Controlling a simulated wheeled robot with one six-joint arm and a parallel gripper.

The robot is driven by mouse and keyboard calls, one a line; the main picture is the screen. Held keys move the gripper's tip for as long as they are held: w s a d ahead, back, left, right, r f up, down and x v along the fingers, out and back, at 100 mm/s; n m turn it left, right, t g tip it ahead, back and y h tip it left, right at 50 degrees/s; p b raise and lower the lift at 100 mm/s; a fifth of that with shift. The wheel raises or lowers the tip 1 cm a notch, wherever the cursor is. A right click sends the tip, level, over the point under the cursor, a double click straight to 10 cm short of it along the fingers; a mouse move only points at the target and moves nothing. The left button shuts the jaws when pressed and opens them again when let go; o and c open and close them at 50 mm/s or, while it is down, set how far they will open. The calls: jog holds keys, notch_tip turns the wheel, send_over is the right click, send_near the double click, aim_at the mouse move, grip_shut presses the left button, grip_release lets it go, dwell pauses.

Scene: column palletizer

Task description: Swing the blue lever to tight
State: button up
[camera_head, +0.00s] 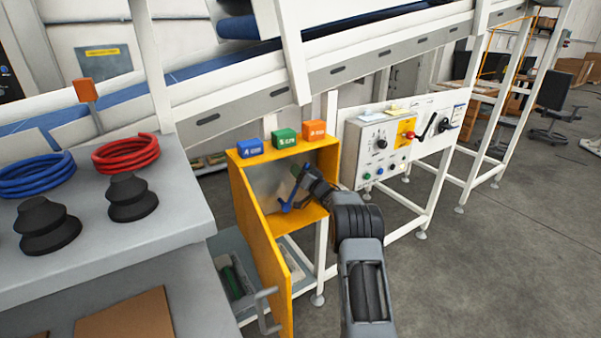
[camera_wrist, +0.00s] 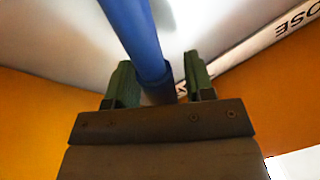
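The blue lever (camera_head: 285,207) is inside the yellow-orange open box (camera_head: 262,235), with my gripper (camera_head: 299,172) at it. In the wrist view the blue lever (camera_wrist: 143,42) runs from the top edge down between the two green fingers of my gripper (camera_wrist: 160,82). The fingers stand apart on either side of the lever, with a gap visible on the right. The lever's lower end is hidden behind the gripper body. A white label strip (camera_wrist: 275,35) with upside-down letters, partly readable as "OSE", lies at the upper right.
Blue (camera_head: 249,147), green (camera_head: 284,138) and orange (camera_head: 314,130) blocks sit on top of the box. A control panel (camera_head: 382,145) with knobs and a black-handled lever stands to the right. A grey bench (camera_head: 120,235) with hoses and suction cups is at left. Open floor lies right.

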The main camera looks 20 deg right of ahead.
jog(key=b+v, duration=0.3)
jog(key=v, duration=1)
jog(key=shift+s, duration=0.4)
jog(key=shift+d, duration=0.1)
